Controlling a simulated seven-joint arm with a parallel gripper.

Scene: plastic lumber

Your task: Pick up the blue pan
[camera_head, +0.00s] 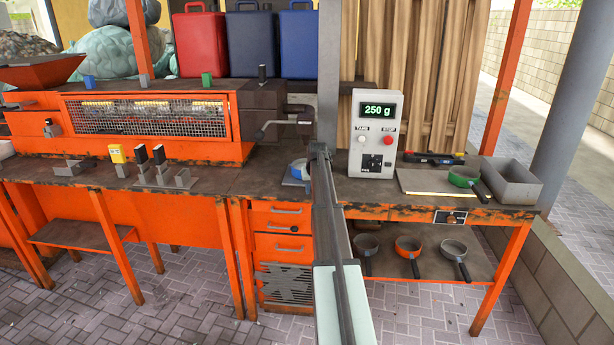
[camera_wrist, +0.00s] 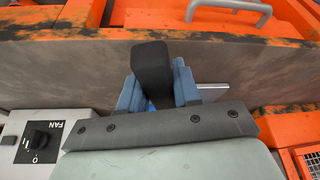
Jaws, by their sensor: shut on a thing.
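The blue pan (camera_head: 299,170) is on or just above the workbench, left of the scale box, partly hidden behind my arm in the head view. My gripper (camera_wrist: 155,85) is shut on the pan's black handle (camera_wrist: 152,68), which stands up between the two blue-grey fingers in the wrist view. Only a sliver of blue shows below the handle there, and the rest of the pan is hidden. In the head view, the fingertips are hidden by the arm. I cannot tell whether the pan touches the bench.
A grey scale box (camera_head: 375,133) reading 250 g stands right of my arm. A green pan (camera_head: 463,177) and a grey bin (camera_head: 505,183) are at the bench's right end. More pans, including an orange one (camera_head: 408,247), are on the lower shelf. An orange machine (camera_head: 150,110) is on the left.

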